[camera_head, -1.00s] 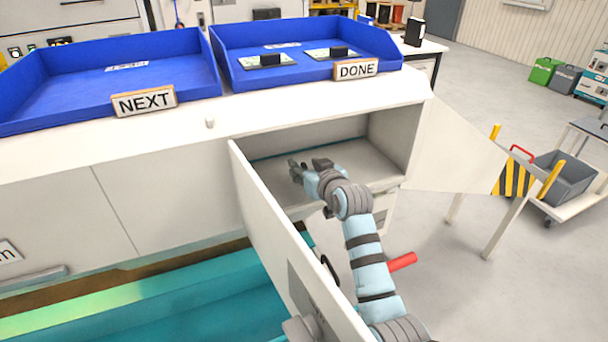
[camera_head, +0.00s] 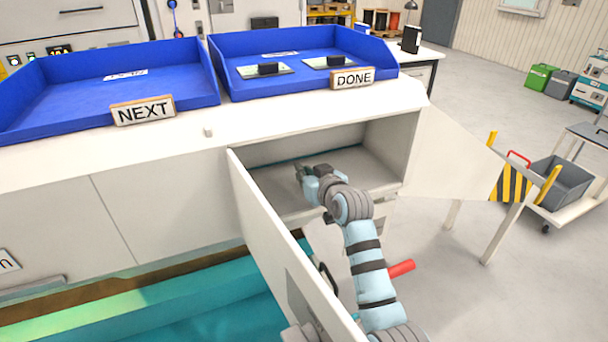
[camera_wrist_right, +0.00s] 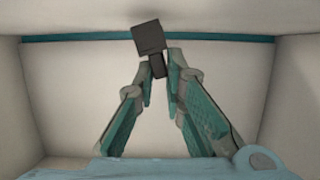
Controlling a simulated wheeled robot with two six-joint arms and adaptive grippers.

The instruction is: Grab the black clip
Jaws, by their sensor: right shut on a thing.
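The black clip (camera_wrist_right: 149,38) shows in the right wrist view as a dark block with a narrower stem below it. My right gripper (camera_wrist_right: 159,74) is shut on that stem, with one finger on each side, and the block sticks out beyond the fingertips. In the head view my right gripper (camera_head: 302,175) is inside the open cabinet compartment (camera_head: 375,165). The clip is too small to make out there. My left gripper is not in view.
An open door (camera_head: 270,240) stands left of my right arm, and another open door (camera_head: 455,160) stands at the right. On the countertop are the blue NEXT tray (camera_head: 60,100), and the blue DONE tray (camera_head: 235,85) with boards carrying black blocks. A cart (camera_head: 560,190) stands at right.

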